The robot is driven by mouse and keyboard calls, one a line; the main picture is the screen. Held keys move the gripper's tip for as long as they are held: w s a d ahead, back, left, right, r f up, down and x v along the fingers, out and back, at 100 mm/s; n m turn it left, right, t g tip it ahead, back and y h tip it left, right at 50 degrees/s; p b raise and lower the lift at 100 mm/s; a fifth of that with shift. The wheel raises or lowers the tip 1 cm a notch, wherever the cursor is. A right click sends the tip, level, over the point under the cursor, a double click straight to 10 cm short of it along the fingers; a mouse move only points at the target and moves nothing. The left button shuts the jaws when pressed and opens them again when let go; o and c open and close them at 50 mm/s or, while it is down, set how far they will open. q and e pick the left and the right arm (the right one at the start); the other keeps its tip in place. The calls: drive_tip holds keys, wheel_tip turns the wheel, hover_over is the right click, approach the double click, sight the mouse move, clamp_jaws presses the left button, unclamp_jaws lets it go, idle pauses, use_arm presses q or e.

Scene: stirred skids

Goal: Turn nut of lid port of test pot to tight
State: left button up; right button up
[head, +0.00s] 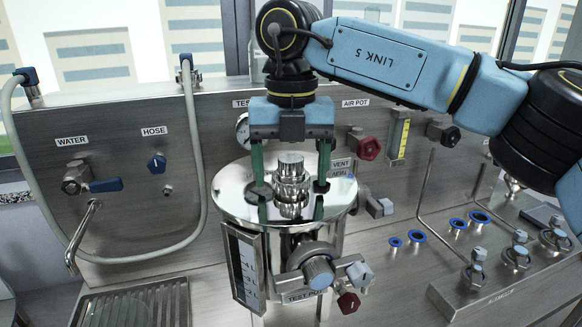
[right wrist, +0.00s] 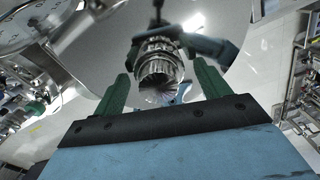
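The test pot (head: 284,230) is a steel vessel with a round shiny lid (head: 237,190), standing in the middle of the skid. The lid port with its stacked, ribbed nut (head: 291,180) rises from the lid's middle. In the right wrist view the ribbed nut (right wrist: 158,68) shows just ahead of the fingers. My right gripper (head: 290,185) comes down from above with its green fingers apart, one on each side of the port. In the right wrist view gaps show between the fingers (right wrist: 162,88) and the nut. My left gripper is not in view.
A pressure gauge (head: 243,131) stands behind the lid. Red (head: 349,303) and grey valve handles stick out at the pot's front and right. A hose (head: 199,150) loops at left above a sink grate (head: 130,308). Blue rings (head: 458,224) and several fittings sit on the right bench.

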drive_tip(key=shift+r, duration=0.1)
wheel_tip(320, 180, up, 13)
drive_tip(key=p, duration=0.2)
idle(0.4)
idle(2.0)
